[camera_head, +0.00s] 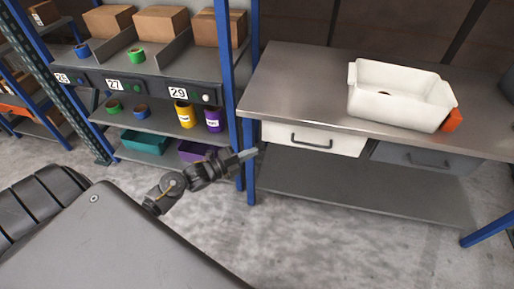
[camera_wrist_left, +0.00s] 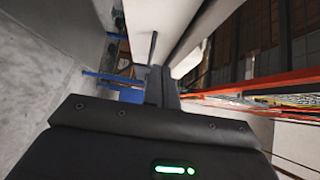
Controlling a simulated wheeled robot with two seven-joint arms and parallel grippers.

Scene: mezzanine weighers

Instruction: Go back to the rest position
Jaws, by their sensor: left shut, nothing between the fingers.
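My left gripper (camera_head: 247,155) is shut and empty. In the head view it hangs in the air near the blue post between the shelf rack and the workbench, pointing right. In the left wrist view its dark fingers (camera_wrist_left: 162,86) are together, with nothing between them. My right gripper does not show in either view.
A steel workbench (camera_head: 295,75) stands on the right with a white bin (camera_head: 400,115) on top and a white drawer (camera_head: 312,139) beneath. A shelf rack (camera_head: 150,118) holds cardboard boxes (camera_head: 161,22), tape rolls and cups. Grey floor (camera_head: 330,240) in front of the bench is clear.

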